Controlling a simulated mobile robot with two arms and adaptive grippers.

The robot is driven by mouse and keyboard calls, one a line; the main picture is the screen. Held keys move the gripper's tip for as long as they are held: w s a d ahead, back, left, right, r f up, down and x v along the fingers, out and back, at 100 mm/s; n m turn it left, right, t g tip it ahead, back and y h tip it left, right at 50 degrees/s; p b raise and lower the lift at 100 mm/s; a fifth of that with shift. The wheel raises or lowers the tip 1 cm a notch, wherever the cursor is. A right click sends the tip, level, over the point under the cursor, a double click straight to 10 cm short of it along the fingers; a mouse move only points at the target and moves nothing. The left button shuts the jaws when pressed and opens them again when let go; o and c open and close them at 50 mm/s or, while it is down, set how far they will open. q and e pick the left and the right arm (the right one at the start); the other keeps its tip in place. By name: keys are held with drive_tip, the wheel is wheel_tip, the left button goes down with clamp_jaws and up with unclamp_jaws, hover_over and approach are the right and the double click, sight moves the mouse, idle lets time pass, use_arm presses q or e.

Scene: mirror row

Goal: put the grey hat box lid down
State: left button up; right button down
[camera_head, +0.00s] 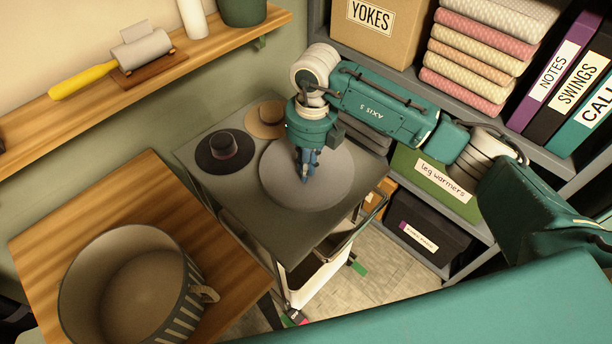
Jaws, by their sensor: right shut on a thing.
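The grey hat box lid (328,194) is a round flat disc over the dark top of a trolley (235,197). My right gripper (306,172) points down at the middle of the lid and is shut on it. The exact grip point is hidden under the fingers. The lid looks level; I cannot tell whether it touches the trolley top. An open, round hat box (190,312) with a striped outside stands on the wooden table at lower left. My left gripper is not in view.
A black hat (224,148) and a tan hat (267,117) are on the trolley, close to the lid's left and far sides. The wooden table (110,195) has bare room behind the hat box. Shelves with folded cloths (465,75), binders and boxes stand at the right.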

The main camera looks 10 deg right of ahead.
wheel_tip(320, 180, down, 4)
drive_tip(key=shift+f+p, duration=0.2)
drive_tip(key=shift+p, duration=0.3)
drive_tip(key=shift+f, duration=0.4)
drive_tip(key=shift+f, duration=0.2)
drive_tip(key=c, duration=1.8)
unclamp_jaws()
drive_tip(key=shift+r, duration=0.15)
